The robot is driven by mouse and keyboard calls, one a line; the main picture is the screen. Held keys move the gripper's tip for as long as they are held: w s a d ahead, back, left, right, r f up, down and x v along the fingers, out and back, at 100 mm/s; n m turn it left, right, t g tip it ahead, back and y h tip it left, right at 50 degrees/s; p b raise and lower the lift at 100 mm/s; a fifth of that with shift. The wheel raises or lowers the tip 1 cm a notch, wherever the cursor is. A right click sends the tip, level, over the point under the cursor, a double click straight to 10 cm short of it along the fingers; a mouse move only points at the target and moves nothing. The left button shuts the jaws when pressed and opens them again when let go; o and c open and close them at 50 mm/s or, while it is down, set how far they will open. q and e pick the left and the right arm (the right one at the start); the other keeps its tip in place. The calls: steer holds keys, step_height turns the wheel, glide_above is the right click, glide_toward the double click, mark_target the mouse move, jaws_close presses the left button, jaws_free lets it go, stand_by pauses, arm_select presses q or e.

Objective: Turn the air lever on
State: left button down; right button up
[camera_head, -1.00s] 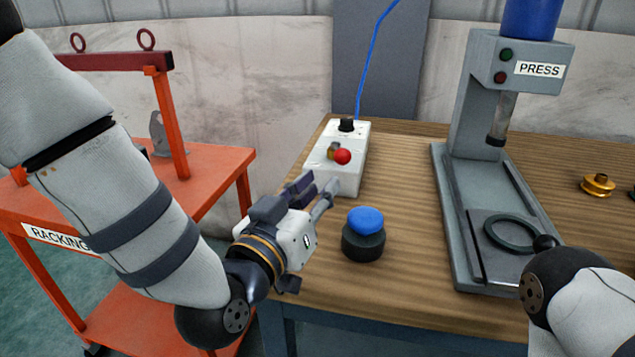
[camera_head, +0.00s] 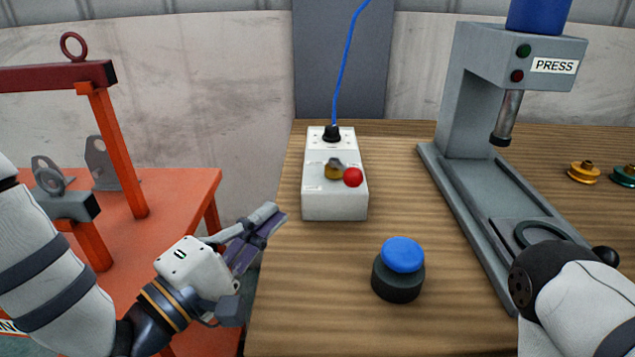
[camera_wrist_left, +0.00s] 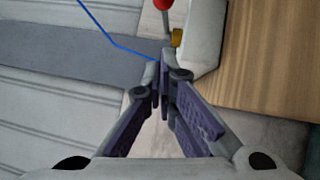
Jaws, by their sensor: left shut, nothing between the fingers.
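The air lever is a short lever with a red ball knob (camera_head: 353,177) on a brass valve (camera_head: 333,171). It sits on top of a white box (camera_head: 335,206) at the table's left side, with the knob to the right of the valve. My left gripper (camera_head: 272,219) is shut and empty, left of the box and apart from it, beyond the table's left edge. In the left wrist view, its fingertips (camera_wrist_left: 161,75) meet, with the brass valve (camera_wrist_left: 177,37) and the partly cut-off red knob (camera_wrist_left: 163,4) beyond them. My right gripper is out of view.
A blue button on a black base (camera_head: 399,268) stands in front of the box. A grey press (camera_head: 470,100) is to the right. A blue hose (camera_head: 347,70) rises from the box's black plug. An orange rack (camera_head: 160,190) stands to the left.

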arm_select(q)
glide_toward(344, 168)
steer(key=shift+w+a, duration=1.05)
steer(key=shift+w, duration=0.2)
steer(key=shift+w+d+r, duration=0.15)
steer(key=shift+d, duration=0.55)
steer(key=shift+w+d+r, duration=0.15)
steer(key=shift+w+d, duration=0.05)
steer(key=shift+d, duration=0.45)
steer(key=shift+w+d+r, duration=0.15)
steer(key=shift+d, duration=0.55)
steer(key=shift+w+f, duration=0.1)
steer(key=shift+w, duration=0.05)
